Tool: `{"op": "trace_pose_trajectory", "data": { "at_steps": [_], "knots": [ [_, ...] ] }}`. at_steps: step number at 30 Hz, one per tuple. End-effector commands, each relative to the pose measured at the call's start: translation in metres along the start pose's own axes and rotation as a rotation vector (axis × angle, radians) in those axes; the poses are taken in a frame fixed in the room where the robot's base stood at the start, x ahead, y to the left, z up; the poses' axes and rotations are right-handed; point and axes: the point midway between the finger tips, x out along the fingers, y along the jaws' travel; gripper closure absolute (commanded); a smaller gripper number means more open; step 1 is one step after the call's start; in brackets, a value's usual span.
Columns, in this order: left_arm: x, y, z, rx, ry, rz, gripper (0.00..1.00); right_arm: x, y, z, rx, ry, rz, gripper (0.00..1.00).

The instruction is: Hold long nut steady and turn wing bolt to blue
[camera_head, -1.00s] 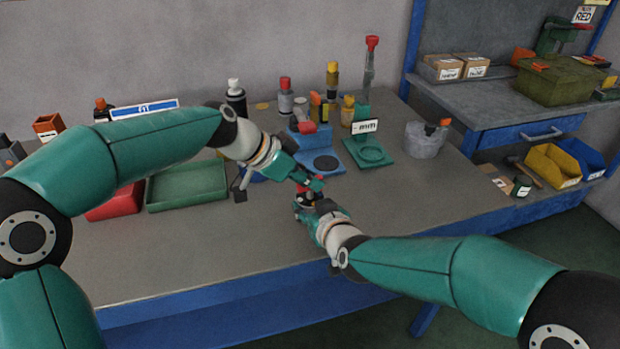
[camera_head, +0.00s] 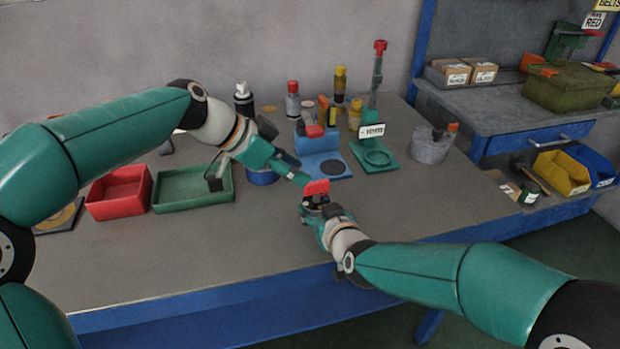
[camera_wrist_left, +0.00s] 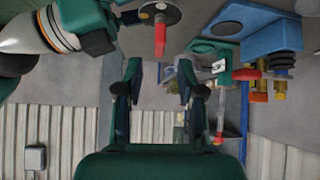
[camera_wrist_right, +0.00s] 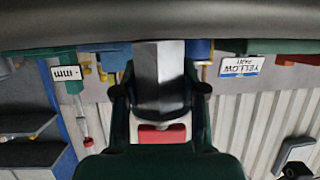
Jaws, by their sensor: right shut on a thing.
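The wing bolt's red wing (camera_head: 316,187) stands above my right gripper (camera_head: 317,211), its broad face towards the head camera. In the left wrist view the red wing (camera_wrist_left: 160,39) hangs below a dark round disc (camera_wrist_left: 160,12). My right gripper is shut on the long nut, a grey faceted body (camera_wrist_right: 160,75) between its fingers in the right wrist view. My left gripper (camera_head: 302,178) is just up and left of the wing. Its fingers are apart, with the wing beyond the gap between their tips. I cannot make out a blue mark on the nut or disc.
A red tray (camera_head: 120,208) and a green tray (camera_head: 192,203) lie left on the bench. A blue stand (camera_head: 322,155), a green stand (camera_head: 375,157) and several bottles stand behind the grippers. The front bench top is clear.

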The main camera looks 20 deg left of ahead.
Motion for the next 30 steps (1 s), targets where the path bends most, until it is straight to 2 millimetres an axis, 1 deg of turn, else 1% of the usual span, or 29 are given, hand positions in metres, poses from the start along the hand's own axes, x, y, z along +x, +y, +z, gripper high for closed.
{"op": "trace_pose_trajectory", "data": {
  "at_steps": [1, 3, 6, 9, 13, 23, 24, 28, 30],
  "knots": [
    [-0.012, -0.001, 0.0, 0.0, 0.002, -0.004, 0.61, 0.0, 0.0, 0.001, 0.0, -0.003, -0.001, 1.0],
    [-0.024, -0.001, 0.0, 0.0, 0.001, -0.004, 0.61, 0.0, 0.0, 0.001, 0.0, -0.003, -0.001, 1.0],
    [-0.038, -0.001, 0.001, -0.001, 0.0, -0.002, 0.61, 0.0, 0.0, 0.001, 0.0, -0.003, -0.001, 1.0],
    [-0.048, -0.001, 0.0, 0.0, 0.0, -0.001, 0.61, 0.0, 0.0, 0.001, 0.0, -0.003, -0.001, 1.0],
    [-0.052, 0.0, 0.001, -0.001, -0.001, 0.0, 0.61, 0.0, 0.0, 0.001, 0.0, -0.003, -0.001, 1.0],
    [-0.052, 0.0, 0.001, 0.0, -0.001, 0.0, 0.61, 0.0, 0.0, 0.001, 0.0, -0.003, -0.001, 1.0],
    [-0.052, 0.0, 0.001, 0.0, -0.001, 0.0, 0.61, 0.0, 0.0, 0.001, 0.0, -0.003, -0.001, 0.52],
    [-0.052, 0.0, 0.001, 0.0, -0.001, 0.0, 0.61, 0.0, 0.0, 0.001, 0.0, -0.002, -0.001, 0.3],
    [-0.052, 0.0, 0.001, 0.0, -0.001, 0.0, 0.61, 0.0, 0.0, 0.001, 0.0, -0.002, -0.001, 0.29]
  ]
}}
